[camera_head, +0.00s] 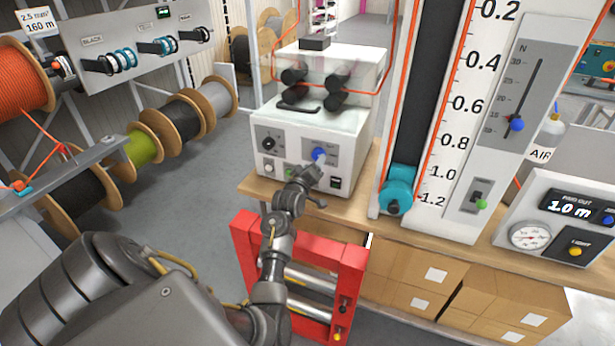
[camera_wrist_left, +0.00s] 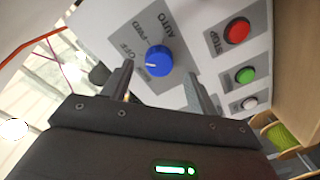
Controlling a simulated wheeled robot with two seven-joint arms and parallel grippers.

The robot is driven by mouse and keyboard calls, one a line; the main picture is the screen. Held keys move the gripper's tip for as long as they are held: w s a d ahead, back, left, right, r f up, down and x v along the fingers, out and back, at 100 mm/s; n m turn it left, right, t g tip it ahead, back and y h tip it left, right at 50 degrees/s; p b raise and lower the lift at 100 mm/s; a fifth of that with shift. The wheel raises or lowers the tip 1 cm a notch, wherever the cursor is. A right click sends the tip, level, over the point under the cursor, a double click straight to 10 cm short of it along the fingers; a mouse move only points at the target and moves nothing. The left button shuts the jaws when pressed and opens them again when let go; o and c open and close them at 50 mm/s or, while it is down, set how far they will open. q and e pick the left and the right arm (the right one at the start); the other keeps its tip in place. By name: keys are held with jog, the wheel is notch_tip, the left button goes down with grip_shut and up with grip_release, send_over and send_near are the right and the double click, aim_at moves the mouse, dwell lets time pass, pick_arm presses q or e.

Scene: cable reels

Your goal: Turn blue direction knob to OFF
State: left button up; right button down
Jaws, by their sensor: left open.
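The blue direction knob (camera_head: 318,153) is on the front of the white machine (camera_head: 345,128) on the bench. In the left wrist view the knob (camera_wrist_left: 158,61) sits on a dark label plate (camera_wrist_left: 143,38) with lettering that includes OFF and AUTO. A small pale mark shows on its lower-left side; its exact setting is hard to tell. My left gripper (camera_head: 314,170) is just in front of the knob. In the left wrist view its open fingers (camera_wrist_left: 160,82) lie to either side of the knob, with gaps, apparently not touching it. My right gripper is not in view.
Red (camera_wrist_left: 237,30), green (camera_wrist_left: 245,75) and white (camera_wrist_left: 249,102) buttons sit beside the plate. A black knob (camera_head: 268,143) is left on the same panel. A red roller frame (camera_head: 245,250) stands below my left arm. A measuring board (camera_head: 460,130) stands right.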

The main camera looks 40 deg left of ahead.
pick_arm(q)
jog(key=b+v, duration=0.1)
jog(key=v, duration=0.5)
jog(key=shift+s, duration=0.3)
jog(key=shift+d+f, duration=0.1)
jog(key=shift+d, duration=0.05)
